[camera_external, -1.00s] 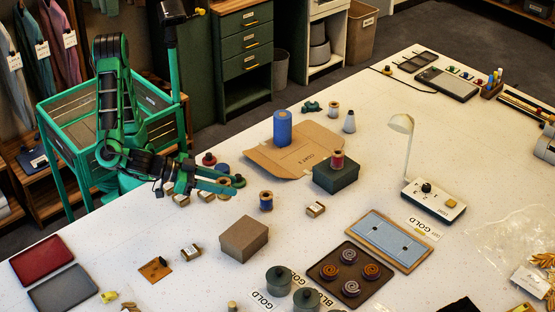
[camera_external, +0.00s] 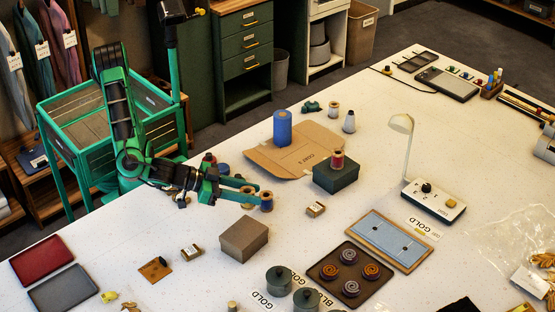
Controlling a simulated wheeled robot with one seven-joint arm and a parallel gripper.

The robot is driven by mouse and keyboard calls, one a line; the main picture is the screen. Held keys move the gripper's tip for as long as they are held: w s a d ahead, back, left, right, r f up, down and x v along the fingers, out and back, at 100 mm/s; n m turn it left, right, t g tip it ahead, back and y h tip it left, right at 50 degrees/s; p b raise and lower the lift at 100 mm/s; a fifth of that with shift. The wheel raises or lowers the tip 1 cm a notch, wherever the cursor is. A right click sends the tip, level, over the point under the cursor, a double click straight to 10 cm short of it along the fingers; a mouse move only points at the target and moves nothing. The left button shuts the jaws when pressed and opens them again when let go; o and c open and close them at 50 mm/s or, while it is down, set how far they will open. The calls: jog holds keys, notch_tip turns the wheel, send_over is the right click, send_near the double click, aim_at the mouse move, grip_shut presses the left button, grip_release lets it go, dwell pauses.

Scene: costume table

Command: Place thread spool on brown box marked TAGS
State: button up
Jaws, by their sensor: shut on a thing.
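My gripper (camera_external: 257,194) is low over the left part of the table, its two green fingers pointing right. It is shut on a small tan or gold thread spool (camera_external: 247,195), partly hidden by the fingers. A dark blue spool (camera_external: 267,201) stands upright right at the fingertips; I cannot tell whether they touch it. A plain-looking brown box (camera_external: 243,238) sits just in front of the gripper. I cannot read TAGS on any box.
A dark green box (camera_external: 336,176) with a red spool (camera_external: 338,159) on top stands right of the gripper.

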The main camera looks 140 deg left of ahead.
jog(key=d, duration=0.1)
jog(key=w+d+f, duration=0.2)
jog(key=shift+d+f, duration=0.25)
jog(key=shift+d, duration=0.1)
jog(key=shift+f, duration=2.05)
jog(key=o, duration=1)
jog(key=shift+o, duration=0.2)
